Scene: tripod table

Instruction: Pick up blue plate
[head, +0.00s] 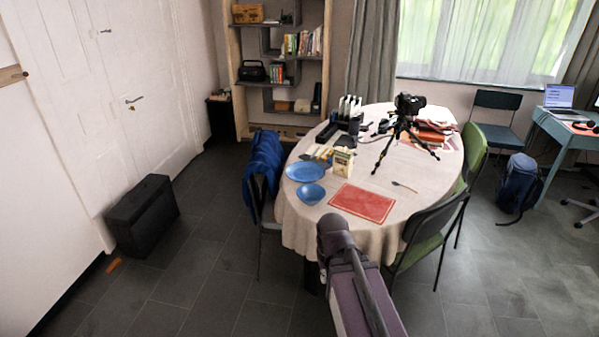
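The blue plate (305,172) lies flat on the near left part of the round table (385,216), close to its left edge. A smaller blue dish (311,194), which looks like a bowl, sits just in front of it. Nothing covers the plate. My arm rises from the bottom of the head view and ends in a dark rounded joint at the table's front edge, to the right of and nearer than the plate. My gripper does not show.
A red placemat (362,203) lies right of the dish. A carton (343,161) stands right of the plate. A camera on a tripod (408,104) stands farther back. A chair with a blue jacket (264,165) is at the table's left. A green chair (430,235) is at the right.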

